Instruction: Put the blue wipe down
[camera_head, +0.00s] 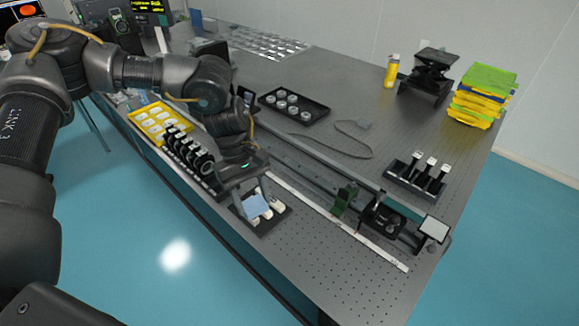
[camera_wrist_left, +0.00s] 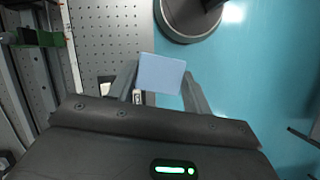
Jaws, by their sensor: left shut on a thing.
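The blue wipe (camera_head: 254,205) is a small light blue flat piece between the fingers of my left gripper (camera_head: 253,204). In the left wrist view the wipe (camera_wrist_left: 161,73) shows as a pale blue rectangle between the two fingertips of the left gripper (camera_wrist_left: 161,78). The left gripper is shut on it, close to the front edge of the optical table (camera_head: 330,268). A dark tray with white pieces (camera_head: 273,215) lies under or just behind the wipe; I cannot tell whether they touch. My right gripper is not in view.
A row of black holders (camera_head: 186,150) and a yellow tray (camera_head: 152,122) stand left of the gripper. A rail with a green mount (camera_head: 343,200) runs to the right. Bare table lies front right.

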